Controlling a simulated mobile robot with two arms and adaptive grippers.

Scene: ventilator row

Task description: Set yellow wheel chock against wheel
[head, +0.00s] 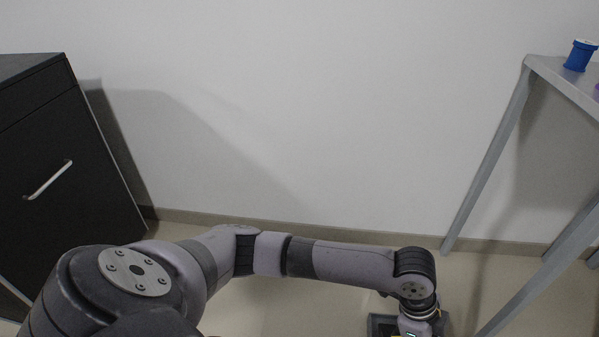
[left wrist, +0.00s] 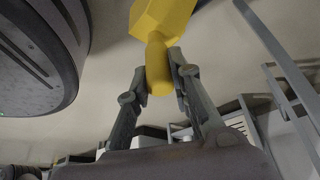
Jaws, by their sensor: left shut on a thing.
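The yellow wheel chock (left wrist: 160,20) shows at the top of the left wrist view, its block partly cut off by the frame edge. My left gripper (left wrist: 160,75) is shut on its narrow yellow grip, with one finger on each side. I cannot make out a wheel for certain. My right gripper is in neither view.
A black cabinet (head: 45,150) with a bar handle stands at the left. A grey metal table (head: 492,150) stands at the right with a blue spool-like item (head: 580,55) on it. A dark grey edged thing (head: 382,324) lies low beside my left wrist. Floor by the wall is clear.

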